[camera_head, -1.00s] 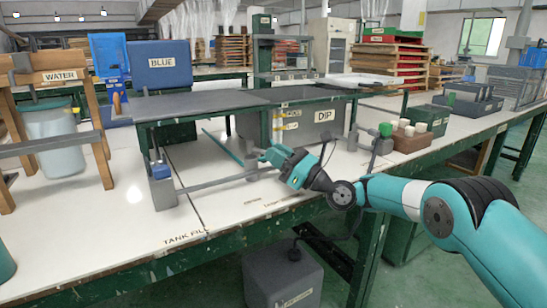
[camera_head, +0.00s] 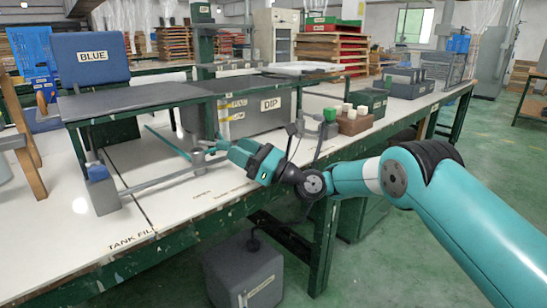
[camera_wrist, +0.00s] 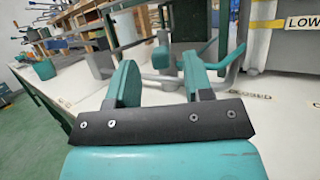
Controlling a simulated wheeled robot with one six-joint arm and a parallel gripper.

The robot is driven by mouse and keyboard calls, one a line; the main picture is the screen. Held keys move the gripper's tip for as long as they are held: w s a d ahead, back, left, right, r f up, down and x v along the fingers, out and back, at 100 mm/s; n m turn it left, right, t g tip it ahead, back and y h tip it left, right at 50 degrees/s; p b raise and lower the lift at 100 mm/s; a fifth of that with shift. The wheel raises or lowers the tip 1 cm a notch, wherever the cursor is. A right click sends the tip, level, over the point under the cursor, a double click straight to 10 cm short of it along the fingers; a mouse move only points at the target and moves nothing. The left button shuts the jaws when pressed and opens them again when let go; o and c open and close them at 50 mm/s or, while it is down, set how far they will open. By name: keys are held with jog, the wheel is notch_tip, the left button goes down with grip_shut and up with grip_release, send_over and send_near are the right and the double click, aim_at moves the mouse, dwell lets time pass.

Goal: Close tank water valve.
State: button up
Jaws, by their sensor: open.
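My gripper (camera_head: 204,150) reaches from the right over the white bench, at the far end of a low grey pipe (camera_head: 160,183). In the wrist view its two teal fingers (camera_wrist: 160,82) are spread apart, with grey pipework behind them and nothing clearly held. A thin teal bar (camera_head: 165,141) slants across the bench toward my gripper. I cannot tell which fitting is the valve handle, or whether a finger touches it.
A dark shelf (camera_head: 150,97) stands over the bench behind the pipe. A grey DIP tank (camera_head: 258,118) stands behind my gripper. A brown block with pale and green pieces (camera_head: 352,122) is to the right. A grey box (camera_head: 245,278) sits below the bench. The front bench strip is clear.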

jog(key=shift+b+v, duration=0.8)
jog(key=shift+v, duration=0.1)
jog(key=d+b, duration=0.1)
jog(key=b, duration=0.3)
jog(key=shift+s+d+f+b, duration=0.1)
jog(key=shift+f+b, duration=0.05)
jog(key=shift+b, duration=0.15)
jog(key=d+b, duration=0.1)
jog(key=b, duration=0.3)
jog(key=shift+s+d, duration=0.3)
jog(key=shift+d, duration=0.1)
jog(key=d+b, duration=0.1)
jog(key=b, duration=0.1)
jog(key=s+d+b, duration=0.1)
jog(key=d+b, duration=0.1)
jog(key=b, duration=0.1)
jog(key=d+b, duration=0.2)
jog(key=shift+s+d+r+b, duration=0.1)
jog(key=shift+s+r+b, duration=0.1)
jog(key=shift+r+b, duration=0.2)
